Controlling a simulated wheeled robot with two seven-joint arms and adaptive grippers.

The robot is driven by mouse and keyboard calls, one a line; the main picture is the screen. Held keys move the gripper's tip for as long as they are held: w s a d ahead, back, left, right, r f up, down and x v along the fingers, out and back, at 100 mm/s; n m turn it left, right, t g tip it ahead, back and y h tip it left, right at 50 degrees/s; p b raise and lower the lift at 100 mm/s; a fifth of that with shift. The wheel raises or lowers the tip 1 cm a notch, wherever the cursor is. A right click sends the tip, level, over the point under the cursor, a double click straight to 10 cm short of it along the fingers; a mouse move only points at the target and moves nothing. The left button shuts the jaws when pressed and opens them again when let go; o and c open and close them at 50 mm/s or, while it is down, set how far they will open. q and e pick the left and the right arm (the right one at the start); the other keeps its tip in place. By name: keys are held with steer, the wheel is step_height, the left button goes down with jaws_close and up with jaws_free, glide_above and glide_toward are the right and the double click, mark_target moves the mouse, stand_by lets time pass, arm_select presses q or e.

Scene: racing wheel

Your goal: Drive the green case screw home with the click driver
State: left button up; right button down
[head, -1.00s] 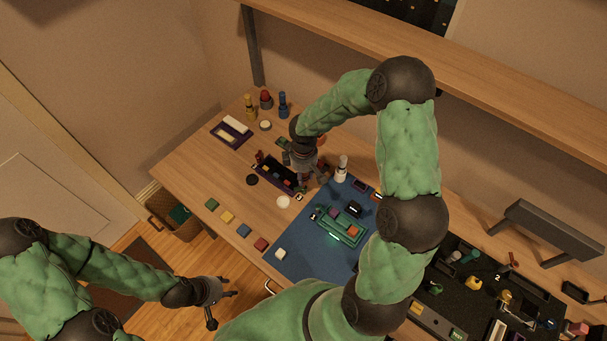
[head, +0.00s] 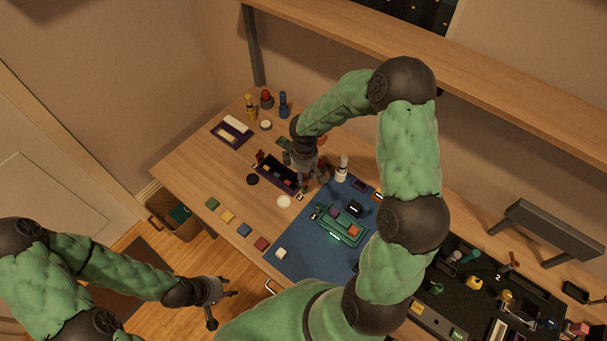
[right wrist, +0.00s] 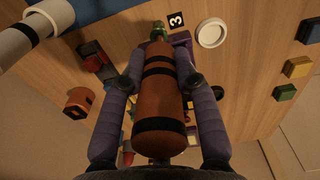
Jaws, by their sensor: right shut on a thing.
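My right gripper (head: 304,170) is over the table beside the purple tray. In the right wrist view its fingers (right wrist: 160,68) are shut on an orange-brown driver with black bands (right wrist: 160,98). A small green piece (right wrist: 165,22) shows at the driver's thin far end; I cannot tell whether it is touching. The green case (head: 337,226) lies on the blue mat, to the right of and nearer than the right gripper. No screw can be made out on it. My left gripper (head: 222,291) is open and empty, low at the left, off the table.
The purple tray (head: 262,171) with small parts stands next to the right gripper. A white banded bottle (head: 342,170) stands at the blue mat's (head: 290,262) back edge. Coloured tiles (head: 227,217) line the table's front. A black tray (head: 440,300) with tools is at the right.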

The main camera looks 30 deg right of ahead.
steer(key=shift+s, duration=0.1)
steer(key=shift+w+d+r+p, duration=0.2)
steer(key=shift+r+p, duration=0.55)
steer(key=shift+a+r+p, duration=0.1)
steer(key=shift+r+p, duration=1.4)
steer(key=shift+r, duration=0.7)
